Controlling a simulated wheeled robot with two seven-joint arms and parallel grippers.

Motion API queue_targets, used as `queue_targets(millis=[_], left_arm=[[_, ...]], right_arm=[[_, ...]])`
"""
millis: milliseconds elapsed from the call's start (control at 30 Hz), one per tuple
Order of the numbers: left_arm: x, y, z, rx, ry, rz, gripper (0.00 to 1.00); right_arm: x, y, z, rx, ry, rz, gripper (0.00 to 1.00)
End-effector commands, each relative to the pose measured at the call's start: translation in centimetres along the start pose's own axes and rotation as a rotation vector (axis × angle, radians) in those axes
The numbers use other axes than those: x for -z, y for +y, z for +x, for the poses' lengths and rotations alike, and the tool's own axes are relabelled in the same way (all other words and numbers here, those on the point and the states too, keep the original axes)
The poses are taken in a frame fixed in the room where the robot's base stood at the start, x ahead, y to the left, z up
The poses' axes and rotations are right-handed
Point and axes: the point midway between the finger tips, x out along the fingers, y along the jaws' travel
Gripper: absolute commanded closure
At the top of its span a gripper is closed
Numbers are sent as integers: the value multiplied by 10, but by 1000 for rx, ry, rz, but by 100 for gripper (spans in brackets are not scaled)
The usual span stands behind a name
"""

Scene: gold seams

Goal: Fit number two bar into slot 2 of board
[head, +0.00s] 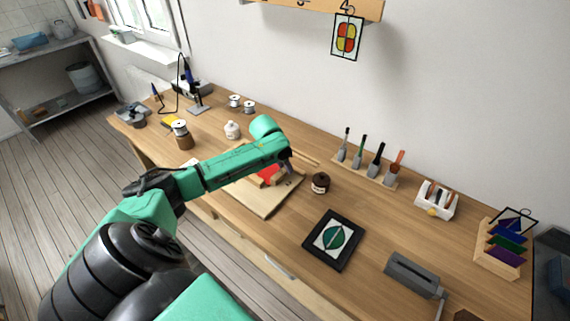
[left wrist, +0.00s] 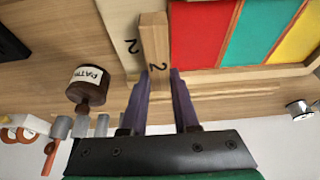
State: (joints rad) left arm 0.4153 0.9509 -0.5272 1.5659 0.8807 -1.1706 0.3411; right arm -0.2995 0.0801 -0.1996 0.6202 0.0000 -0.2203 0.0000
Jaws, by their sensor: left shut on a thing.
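The number two bar (left wrist: 153,38) is a plain wooden bar with a dark "2" near its end. My left gripper (left wrist: 160,74) is shut on that end, with purple fingers. In the left wrist view the bar lies beside the red panel, over or along the edge of the pale wooden board (left wrist: 118,22). A "2" on the board marks slot 2 (left wrist: 133,46), just left of the bar. I cannot tell whether the bar is seated or above the board. In the head view the board (head: 262,204) lies under my left forearm, and the gripper is mostly hidden. My right gripper is not in view.
Red (left wrist: 195,30), teal and yellow panels lie in the board's frame. A brown labelled jar (left wrist: 88,82) stands close to the gripper. A black-framed picture (head: 334,240), a brush rack (head: 367,174) and a grey tool (head: 414,274) are to the right on the workbench.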

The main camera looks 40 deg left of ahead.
Motion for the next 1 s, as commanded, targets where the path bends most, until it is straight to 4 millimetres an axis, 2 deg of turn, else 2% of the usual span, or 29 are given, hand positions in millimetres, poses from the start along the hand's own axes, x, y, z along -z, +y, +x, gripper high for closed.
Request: queue_targets(millis=[333,1000], left_arm=[[-4,0,8,-1,-1,-1,100],[-3,0,7,0,-1,0,100]], right_arm=[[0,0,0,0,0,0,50],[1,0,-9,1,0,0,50]])
